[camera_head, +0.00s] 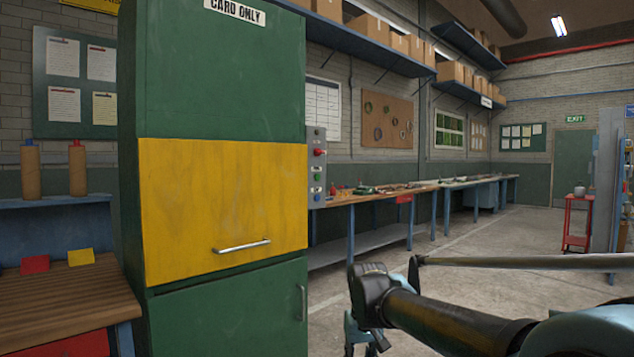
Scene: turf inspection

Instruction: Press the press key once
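A narrow grey control panel (316,165) is fixed beside the right edge of a tall green cabinet (220,70). It carries a red knob or lever (320,151), a green button (317,177) and a blue button (317,197), with small labels too small to read. I cannot tell which of these is the press key. My arm reaches in from the lower right. The end of it, with my gripper (368,300), is low in the picture, below and to the right of the panel and apart from it. Its fingers are not clear enough to judge.
The cabinet has a yellow door (225,200) with a bar handle and a "CARD ONLY" sign (234,11). A wooden bench (70,295) stands at left. A long workbench (380,197) runs along the back wall. The concrete floor (480,240) is mostly open; a red cart (578,222) stands at right.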

